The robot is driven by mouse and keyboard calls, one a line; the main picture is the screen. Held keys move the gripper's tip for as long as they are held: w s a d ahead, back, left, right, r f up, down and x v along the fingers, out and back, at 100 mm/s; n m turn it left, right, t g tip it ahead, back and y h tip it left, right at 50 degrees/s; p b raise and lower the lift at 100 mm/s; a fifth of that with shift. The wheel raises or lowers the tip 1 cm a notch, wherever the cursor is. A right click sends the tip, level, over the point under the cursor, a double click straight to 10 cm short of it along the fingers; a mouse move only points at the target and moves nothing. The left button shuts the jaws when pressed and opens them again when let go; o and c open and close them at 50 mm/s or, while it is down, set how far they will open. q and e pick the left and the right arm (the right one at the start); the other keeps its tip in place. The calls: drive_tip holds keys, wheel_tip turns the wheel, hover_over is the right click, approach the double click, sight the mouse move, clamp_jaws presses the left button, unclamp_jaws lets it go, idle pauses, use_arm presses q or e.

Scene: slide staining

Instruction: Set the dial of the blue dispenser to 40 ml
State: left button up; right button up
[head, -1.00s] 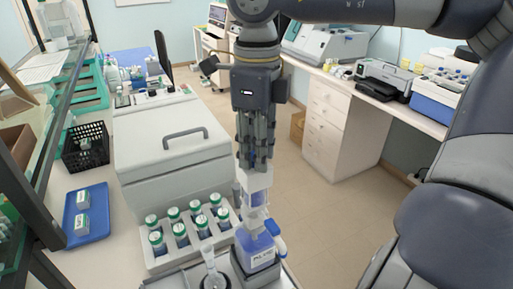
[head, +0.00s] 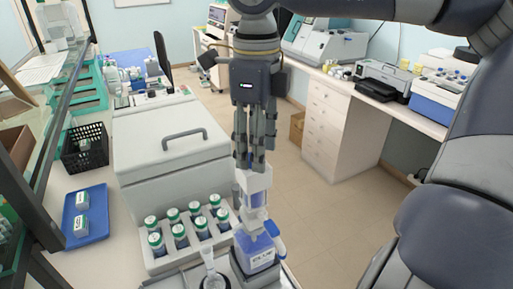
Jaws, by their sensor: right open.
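The blue dispenser (head: 257,250) stands upright at the bottom middle of the head view. It has a blue bottle with a white label, a clear and white upper part (head: 255,190), and a blue spout cap on its right side. My right gripper (head: 253,166) points straight down over the dispenser's top. Its fingers are open and sit at or just above the top; whether they touch it I cannot tell. The dial and its scale are too small or hidden to read. My left gripper is not in view.
A rack of several green-capped bottles (head: 160,265) stands left of the dispenser. A white funnel-like piece (head: 209,265) is close beside it. A large grey box (head: 170,145) stands behind the rack. A blue tray (head: 98,222) and a black basket (head: 84,150) lie further left.

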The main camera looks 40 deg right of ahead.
wheel_tip(320, 180, up, 11)
idle(0.3)
drive_tip(key=shift+w, duration=0.1)
idle(0.4)
